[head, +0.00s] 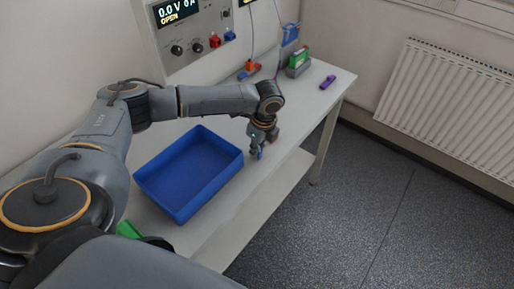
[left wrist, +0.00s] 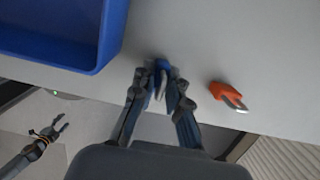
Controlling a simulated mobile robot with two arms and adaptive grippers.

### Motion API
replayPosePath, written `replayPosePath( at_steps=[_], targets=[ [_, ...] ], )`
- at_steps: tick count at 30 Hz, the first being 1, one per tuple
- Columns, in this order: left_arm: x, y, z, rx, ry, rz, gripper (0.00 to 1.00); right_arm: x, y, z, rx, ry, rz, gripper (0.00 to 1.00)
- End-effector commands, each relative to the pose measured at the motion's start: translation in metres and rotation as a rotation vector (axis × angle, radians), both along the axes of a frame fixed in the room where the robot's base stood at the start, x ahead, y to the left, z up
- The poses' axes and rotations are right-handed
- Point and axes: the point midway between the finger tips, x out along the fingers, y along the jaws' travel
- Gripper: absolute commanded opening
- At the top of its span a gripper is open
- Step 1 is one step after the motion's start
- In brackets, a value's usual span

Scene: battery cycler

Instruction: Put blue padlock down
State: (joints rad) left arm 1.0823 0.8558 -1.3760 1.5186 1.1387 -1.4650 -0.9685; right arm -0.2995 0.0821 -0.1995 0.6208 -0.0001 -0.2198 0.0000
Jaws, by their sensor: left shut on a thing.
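My left gripper (head: 258,153) points down at the bench top, right of the blue tray. It is shut on the blue padlock (left wrist: 161,67), which shows between the fingertips in the left wrist view (left wrist: 160,78). The padlock is at or just above the bench surface; I cannot tell whether it touches. In the head view the gripper mostly hides it. My right gripper (left wrist: 60,124) shows small at the lower left of the left wrist view, off the bench, with its fingers apart and empty.
An orange padlock (left wrist: 226,95) lies on the bench close beside the left gripper. The empty blue tray (head: 187,205) stands on its other side. At the back are a purple item (head: 327,82) and the cycler (head: 195,30). The bench's front edge is near.

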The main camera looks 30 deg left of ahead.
Motion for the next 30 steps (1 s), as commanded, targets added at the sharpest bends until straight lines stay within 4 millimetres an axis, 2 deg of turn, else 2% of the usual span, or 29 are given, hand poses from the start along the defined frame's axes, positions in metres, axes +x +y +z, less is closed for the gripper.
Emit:
replayPosePath(
  at_steps=[3,4,7,16,20,23,30],
  targets=[
    [0.0,0.0,-0.002,0.0,0.0,0.0,0.0,0.0,0.0,0.001,0.0,0.0,0.0,0.57],
    [0.0,0.0,-0.003,0.0,0.0,0.0,0.16,0.0,0.0,0.001,0.0,0.0,0.0,0.57],
    [0.0,0.0,-0.002,0.0,0.0,0.0,0.37,0.0,0.0,0.0,0.0,0.001,-0.001,0.57],
    [0.0,0.0,-0.001,0.0,0.0,0.0,0.37,0.0,0.0,0.0,0.0,0.001,-0.001,0.57],
    [0.0,-0.001,0.006,-0.001,-0.001,0.0,0.37,-0.001,0.0,-0.002,0.0,0.001,-0.001,0.57],
    [0.001,-0.004,0.022,-0.002,-0.004,-0.001,0.37,-0.001,0.0,-0.006,0.0,0.001,-0.001,0.57],
    [0.0,-0.011,0.073,-0.001,-0.004,-0.002,0.37,-0.001,0.002,-0.016,0.003,0.002,-0.001,0.57]
  ],
)
